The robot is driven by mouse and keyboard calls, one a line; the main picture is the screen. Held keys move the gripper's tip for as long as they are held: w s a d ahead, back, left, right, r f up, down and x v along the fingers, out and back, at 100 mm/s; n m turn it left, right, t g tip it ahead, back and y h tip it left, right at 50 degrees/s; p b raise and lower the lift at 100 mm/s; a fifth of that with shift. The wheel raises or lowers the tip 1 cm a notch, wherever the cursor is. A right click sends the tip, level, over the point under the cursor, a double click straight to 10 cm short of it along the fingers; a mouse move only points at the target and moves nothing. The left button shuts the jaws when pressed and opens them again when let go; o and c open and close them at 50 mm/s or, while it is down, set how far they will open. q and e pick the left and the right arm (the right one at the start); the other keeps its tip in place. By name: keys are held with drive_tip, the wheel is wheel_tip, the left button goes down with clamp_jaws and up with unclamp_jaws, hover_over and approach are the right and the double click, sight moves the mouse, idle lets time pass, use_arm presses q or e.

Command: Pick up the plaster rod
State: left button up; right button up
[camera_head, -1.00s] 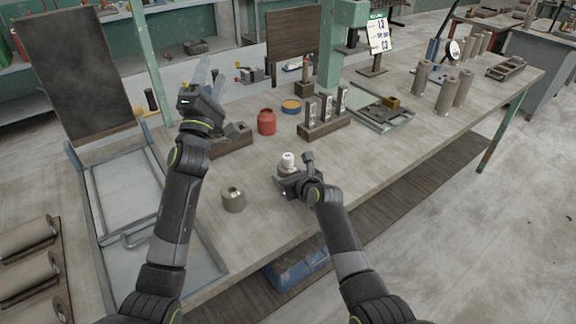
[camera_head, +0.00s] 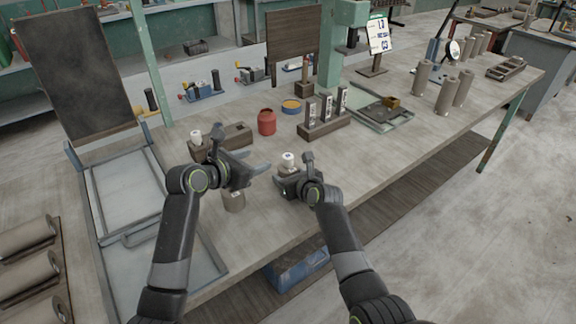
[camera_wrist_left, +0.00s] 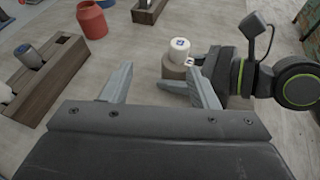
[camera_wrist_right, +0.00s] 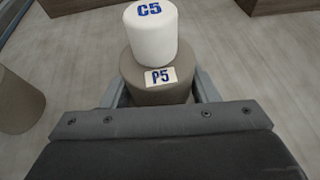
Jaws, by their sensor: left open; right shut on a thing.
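A white rod marked C5 (camera_wrist_right: 150,34) stands upright on a grey-brown cylinder marked P5 (camera_wrist_right: 158,92); whether it sits in a hole is hidden. In the head view the white rod (camera_head: 288,159) is on the near part of the bench. My right gripper (camera_head: 286,181) is shut on the P5 cylinder, its fingers at both sides in the right wrist view. My left gripper (camera_head: 262,170) is open and empty, left of the white rod. In the left wrist view its fingers (camera_wrist_left: 146,80) point toward the white rod (camera_wrist_left: 180,50), apart from it.
A second grey-brown cylinder (camera_head: 234,203) stands under my left gripper. A wooden block (camera_head: 232,138) with a white-topped piece lies behind it, near a red jar (camera_head: 266,122). A wooden rack (camera_head: 325,127) holds several marked pieces.

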sight(284, 159)
use_arm(q)
drive_tip(key=shift+g+h, duration=0.5)
drive_tip(key=shift+g, duration=0.1)
drive_tip(key=shift+s+d+x, duration=0.25)
drive_tip(key=shift+x, duration=1.75)
drive_tip(key=shift+s+d+x, duration=0.2)
drive_tip(key=shift+s+x, duration=0.05)
drive_tip(key=shift+x, duration=1.75)
drive_tip(key=shift+s+d+x, duration=0.25)
drive_tip(key=shift+x, duration=1.75)
drive_tip(key=shift+f, duration=0.2)
drive_tip(key=c, duration=1.1)
drive_tip(key=shift+o, duration=0.2)
wheel_tip(284, 159, up, 10)
drive_tip(key=shift+r, duration=0.1)
